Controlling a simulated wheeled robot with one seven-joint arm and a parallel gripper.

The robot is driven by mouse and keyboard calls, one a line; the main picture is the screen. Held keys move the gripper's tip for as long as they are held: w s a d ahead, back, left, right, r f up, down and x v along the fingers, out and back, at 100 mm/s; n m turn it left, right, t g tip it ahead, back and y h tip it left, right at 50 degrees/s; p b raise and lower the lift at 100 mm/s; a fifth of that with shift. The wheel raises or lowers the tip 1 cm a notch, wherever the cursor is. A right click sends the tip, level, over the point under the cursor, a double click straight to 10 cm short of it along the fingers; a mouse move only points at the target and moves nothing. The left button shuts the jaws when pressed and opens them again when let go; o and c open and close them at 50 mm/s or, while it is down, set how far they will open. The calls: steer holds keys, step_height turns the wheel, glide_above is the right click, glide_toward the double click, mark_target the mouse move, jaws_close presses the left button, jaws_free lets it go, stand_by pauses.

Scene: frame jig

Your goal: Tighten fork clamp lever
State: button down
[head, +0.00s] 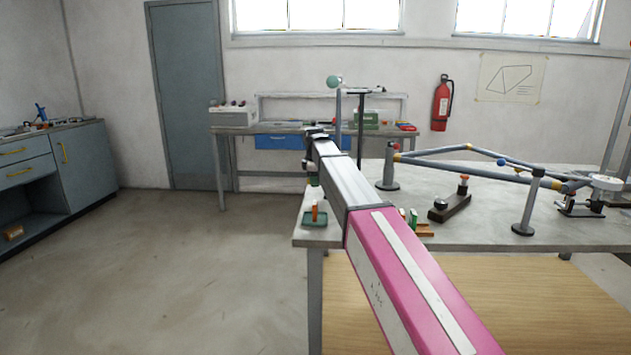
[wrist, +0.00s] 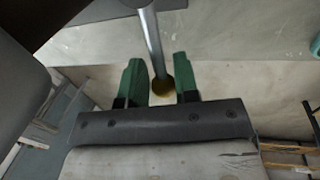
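In the wrist view my gripper (wrist: 157,82) is open, its two green fingers apart. A grey rod (wrist: 151,40) comes down from the top of that view and ends in a dark yellow ball knob (wrist: 163,87). The knob appears in the gap between the fingers, nearer the right one; I see no clear contact and cannot judge its depth. It looks like a lever, but its clamp is out of view.
A post with a pale green ball (head: 333,81) rises behind my arm. The floor at left is clear.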

steer(key=shift+s, duration=0.15)
steer(key=shift+s+d+n+y, duration=0.15)
steer(key=shift+s+n, duration=0.3)
steer(key=shift+n, duration=0.35)
steer(key=shift+s+n+y, duration=0.15)
steer(key=shift+s+n, duration=0.3)
steer(key=shift+n, duration=0.35)
steer(key=shift+s+d+n+y, duration=0.15)
steer(key=shift+s+n, duration=0.25)
steer(key=shift+n, duration=0.3)
steer(key=shift+s+d+n+y, duration=0.15)
steer(key=shift+s+n, duration=0.2)
steer(key=shift+n, duration=0.35)
steer(key=c, duration=1.2)
jaws_free()
steer(key=shift+o, duration=0.2)
steer(key=v, duration=1)
steer(key=shift+r, duration=0.4)
